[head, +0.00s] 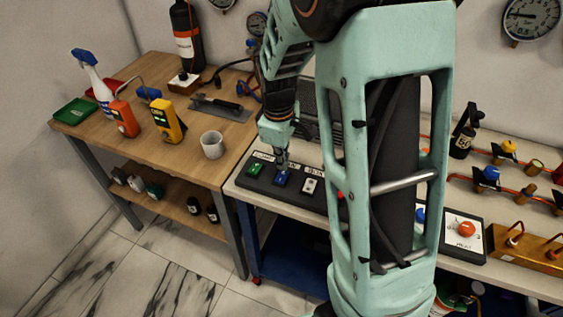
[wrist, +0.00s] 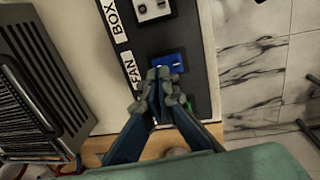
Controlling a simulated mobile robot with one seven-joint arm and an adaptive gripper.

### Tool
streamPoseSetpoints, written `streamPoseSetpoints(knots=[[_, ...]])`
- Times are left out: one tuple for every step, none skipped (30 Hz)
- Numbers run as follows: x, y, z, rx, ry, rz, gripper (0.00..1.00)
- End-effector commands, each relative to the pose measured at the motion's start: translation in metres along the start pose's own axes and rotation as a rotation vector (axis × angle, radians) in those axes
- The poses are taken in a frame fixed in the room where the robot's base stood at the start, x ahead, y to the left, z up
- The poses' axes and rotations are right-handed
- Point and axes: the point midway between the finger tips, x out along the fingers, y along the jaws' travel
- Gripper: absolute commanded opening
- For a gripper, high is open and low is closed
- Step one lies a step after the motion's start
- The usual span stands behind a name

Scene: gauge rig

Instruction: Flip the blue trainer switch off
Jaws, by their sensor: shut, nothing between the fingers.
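The blue switch (head: 281,179) sits on a dark trainer panel between a green switch (head: 255,169) and a white switch (head: 309,187). In the wrist view the blue switch (wrist: 166,62) is beside the label FAN. My gripper (head: 282,164) is over the panel, its tips at or just above the blue switch. In the wrist view my gripper (wrist: 159,78) is shut with nothing in it, and its tips overlap the near edge of the blue plate. I cannot tell whether they touch it. The lever's position is mostly hidden by the fingers.
The dark panel (wrist: 203,75) lies on a pale bench. A wooden table (head: 135,140) at left holds a white mug (head: 212,145), a yellow meter (head: 168,120) and a spray bottle (head: 93,75). My arm hides the bench's middle. A black rack (wrist: 35,80) stands beside the panel.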

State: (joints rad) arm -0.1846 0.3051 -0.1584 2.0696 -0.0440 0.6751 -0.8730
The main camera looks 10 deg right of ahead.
Motion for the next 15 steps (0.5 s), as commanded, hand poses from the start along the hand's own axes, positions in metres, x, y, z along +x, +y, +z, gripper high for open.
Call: streamPoseSetpoints(knots=[[0.008,-0.001,0.001,-0.001,-0.003,-0.002,0.0],[0.011,0.0,0.0,-0.001,-0.002,-0.001,0.0],[0.015,0.0,0.0,-0.001,-0.002,-0.001,0.0],[0.017,0.0,0.0,-0.002,-0.002,-0.001,0.0],[0.019,0.0,0.0,-0.002,-0.001,-0.001,0.0],[0.022,0.0,0.0,-0.002,-0.001,0.0,0.0],[0.023,0.0,0.0,-0.002,-0.001,0.0,0.0],[0.024,0.0,0.0,-0.002,0.0,0.0,0.0],[0.024,0.0,0.0,-0.001,0.0,0.0,0.0],[0.025,0.0,0.0,-0.001,0.0,0.0,0.0],[0.025,0.0,0.0,-0.001,0.0,0.001,0.0],[0.025,0.0,0.0,-0.001,0.0,0.001,0.0],[0.025,0.0,0.0,-0.001,0.0,0.001,0.0],[0.025,0.0,0.0,-0.001,0.0,0.001,0.0],[0.025,0.0,0.0,-0.001,0.0,0.001,0.0]])
